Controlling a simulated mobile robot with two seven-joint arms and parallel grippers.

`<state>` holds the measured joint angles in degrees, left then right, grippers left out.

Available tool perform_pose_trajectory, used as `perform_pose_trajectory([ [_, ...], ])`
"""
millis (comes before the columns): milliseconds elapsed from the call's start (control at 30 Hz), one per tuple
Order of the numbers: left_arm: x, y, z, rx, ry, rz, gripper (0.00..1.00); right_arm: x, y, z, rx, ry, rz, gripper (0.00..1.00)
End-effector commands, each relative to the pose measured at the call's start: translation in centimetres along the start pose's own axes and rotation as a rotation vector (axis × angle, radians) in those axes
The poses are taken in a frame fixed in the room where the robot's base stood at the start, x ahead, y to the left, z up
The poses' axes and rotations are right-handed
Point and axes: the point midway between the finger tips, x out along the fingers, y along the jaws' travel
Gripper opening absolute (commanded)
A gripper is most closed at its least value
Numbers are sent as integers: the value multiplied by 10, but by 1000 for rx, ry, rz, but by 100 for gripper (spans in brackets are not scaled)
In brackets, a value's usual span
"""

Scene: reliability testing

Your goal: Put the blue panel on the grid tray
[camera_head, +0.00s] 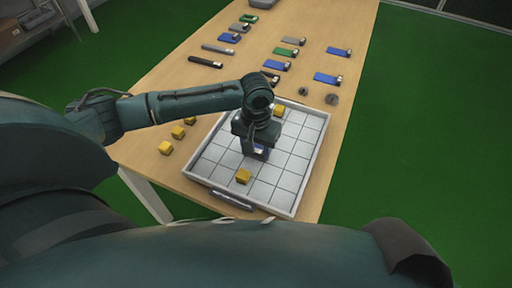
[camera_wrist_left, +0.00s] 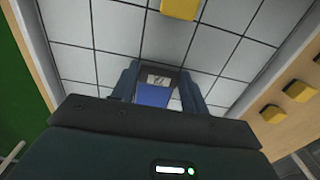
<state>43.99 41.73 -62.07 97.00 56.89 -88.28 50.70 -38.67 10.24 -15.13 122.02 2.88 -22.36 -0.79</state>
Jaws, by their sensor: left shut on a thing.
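The grid tray (camera_head: 309,136) is a white, low-walled tray with dark grid lines, lying at the near part of the wooden table. My left gripper (camera_head: 257,153) reaches over the middle of the tray and points down. It is shut on the blue panel (camera_head: 259,149), which is mostly hidden by the fingers in the head view. In the left wrist view the blue panel (camera_wrist_left: 153,95) shows between the two fingers, with the grid tray (camera_wrist_left: 110,25) beyond it. I cannot tell whether the panel touches the tray floor. My right gripper is not in view.
One yellow cube (camera_head: 243,176) sits in the tray's near part, another (camera_head: 279,111) near its far side. Several yellow cubes (camera_head: 166,147) stand left of the tray. Other blue panels (camera_head: 328,78), green and dark pieces, and grey round parts (camera_head: 332,99) lie farther back.

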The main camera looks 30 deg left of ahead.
Motion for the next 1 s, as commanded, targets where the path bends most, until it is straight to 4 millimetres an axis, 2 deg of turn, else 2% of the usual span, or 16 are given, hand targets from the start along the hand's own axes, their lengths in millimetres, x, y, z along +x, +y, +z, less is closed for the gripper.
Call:
perform_pose_trajectory([
  [267,1,0,0,0,0,1,23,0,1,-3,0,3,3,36],
  [300,2,0,0,0,1,1,46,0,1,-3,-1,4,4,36],
  [533,2,0,0,0,1,0,65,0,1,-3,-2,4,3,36],
  [833,0,0,0,0,2,0,66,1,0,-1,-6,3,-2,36],
  [1000,-22,0,-1,0,4,2,66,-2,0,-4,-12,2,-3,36],
])
